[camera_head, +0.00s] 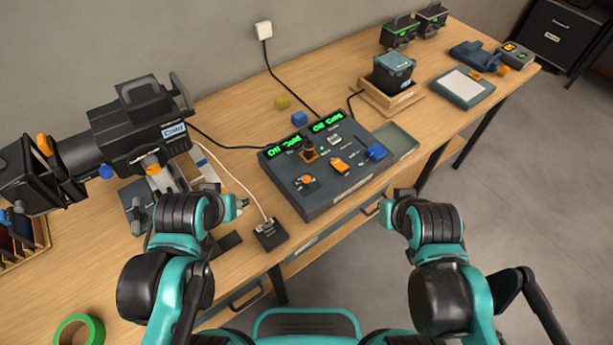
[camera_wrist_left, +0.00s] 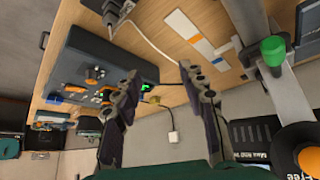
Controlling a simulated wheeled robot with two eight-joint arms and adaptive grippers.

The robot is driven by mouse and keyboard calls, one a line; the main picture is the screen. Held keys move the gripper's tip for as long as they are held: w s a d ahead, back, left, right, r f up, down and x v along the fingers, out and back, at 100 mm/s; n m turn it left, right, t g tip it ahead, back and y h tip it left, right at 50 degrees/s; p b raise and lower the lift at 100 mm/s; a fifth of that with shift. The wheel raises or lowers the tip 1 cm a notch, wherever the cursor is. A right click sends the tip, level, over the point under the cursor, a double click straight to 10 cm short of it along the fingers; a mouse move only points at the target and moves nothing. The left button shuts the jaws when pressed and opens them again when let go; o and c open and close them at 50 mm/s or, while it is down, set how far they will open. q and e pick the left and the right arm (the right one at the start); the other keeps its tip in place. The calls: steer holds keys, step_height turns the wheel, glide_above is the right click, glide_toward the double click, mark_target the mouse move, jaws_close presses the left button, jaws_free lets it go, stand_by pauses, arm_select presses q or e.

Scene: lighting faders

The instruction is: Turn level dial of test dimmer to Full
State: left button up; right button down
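A dark slanted console (camera_head: 330,165) lies mid-table in the head view, with two green displays that seem to read "Off" and "Cold". It carries an orange round dial (camera_head: 307,181), an orange-based upright knob (camera_head: 309,150), an orange slider cap and a blue one. I cannot tell which control is the level dial. In the left wrist view the console (camera_wrist_left: 75,65) is at the left, beyond the fingers. My left gripper (camera_wrist_left: 160,88) is open and empty there, apart from the console.
A large stage light (camera_head: 130,130) stands left of the console. A small black box (camera_head: 270,234) with a white cable sits near the front edge. A wooden tray (camera_head: 371,95) with a dark box is behind right. A green tape roll (camera_head: 78,331) lies front left.

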arm_select(q)
steer(key=w+d+r+n+g+p, duration=0.1)
steer(key=w+d+r+n+g, duration=0.25)
steer(key=w+d+n, duration=0.45)
steer(key=n+g, duration=0.3)
steer(key=n, duration=0.4)
glide_above(306, 179)
steer(key=f, duration=0.3)
steer(key=shift+a+f+p, duration=0.25)
steer(key=shift+p, duration=0.1)
steer(key=shift+d+f, duration=0.15)
steer(key=shift+d, duration=0.1)
steer(key=shift+w+d+f+n, duration=0.1)
steer(key=shift+f+n, duration=0.15)
steer(key=shift+n, duration=0.05)
step_height(306, 179, down, 7)
steer(key=b, duration=0.2)
steer(key=shift+f+b, duration=0.2)
steer(key=shift+b, duration=0.15)
arm_select(e)
steer(key=shift+w+f, duration=0.45)
steer(key=shift+f, duration=0.05)
arm_select(q)
jaws_close()
